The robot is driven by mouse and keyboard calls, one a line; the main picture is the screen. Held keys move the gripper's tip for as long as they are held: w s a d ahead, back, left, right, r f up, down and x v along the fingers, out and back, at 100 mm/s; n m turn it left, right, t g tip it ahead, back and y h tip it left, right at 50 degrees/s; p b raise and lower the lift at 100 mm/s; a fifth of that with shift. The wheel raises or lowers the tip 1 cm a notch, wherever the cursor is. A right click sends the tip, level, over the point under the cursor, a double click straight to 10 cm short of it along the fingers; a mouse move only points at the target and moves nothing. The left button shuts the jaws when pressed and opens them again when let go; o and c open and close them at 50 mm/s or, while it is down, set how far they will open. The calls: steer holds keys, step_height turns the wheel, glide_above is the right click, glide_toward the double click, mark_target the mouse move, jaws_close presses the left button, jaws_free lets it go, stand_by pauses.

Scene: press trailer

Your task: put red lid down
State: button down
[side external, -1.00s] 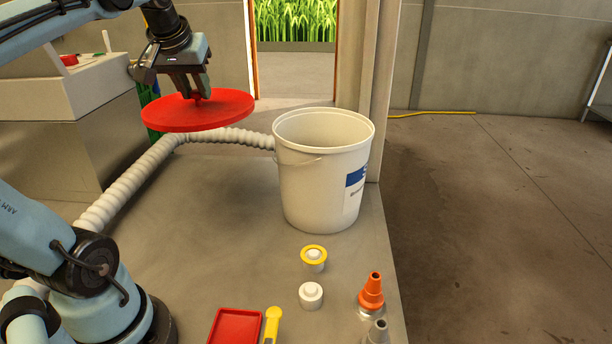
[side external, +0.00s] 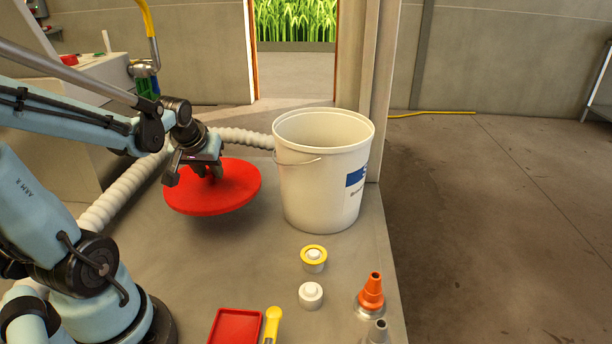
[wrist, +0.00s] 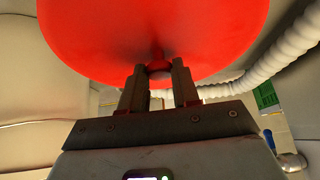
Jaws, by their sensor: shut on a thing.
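The red lid (side external: 230,192) is a large flat disc left of the white bucket in the side view. My gripper (side external: 213,174) is shut on the knob at the middle of its top. The lid is slightly tilted and appears held above the grey bench, with a faint shadow under it. In the wrist view the red lid (wrist: 215,35) fills the top, and the fingers of my gripper (wrist: 158,75) close on its red knob. The white bucket (side external: 318,185) stands upright and open at the top.
A white ribbed hose (side external: 130,182) runs behind the lid. White caps (side external: 311,295), one with a yellow ring (side external: 314,255), an orange nozzle (side external: 371,292), a red tray (side external: 236,327) and a yellow-handled tool (side external: 272,322) lie in front. The bench between lid and tray is clear.

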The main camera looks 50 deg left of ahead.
mark_target(202, 199)
steer(key=shift+f, duration=4.2)
steer(key=c, duration=0.8)
jaws_free()
steer(key=shift+f, duration=0.1)
steer(key=shift+v, duration=6.1)
steer(key=w+d+m+t+h, duration=0.1)
steer(key=w+d+m, duration=0.1)
steer(key=d, duration=0.3)
steer(key=w+d+m+t+h, duration=0.1)
steer(key=w+d+m, duration=0.1)
steer(key=d+m, duration=0.2)
steer(key=w+d+r+m+t+h, duration=0.1)
steer(key=w+d+m+h, duration=0.1)
steer(key=d, duration=0.5)
steer(key=shift+d+r+m, duration=0.1)
steer(key=shift+d+m, duration=0.3)
steer(key=shift+m, duration=0.1)
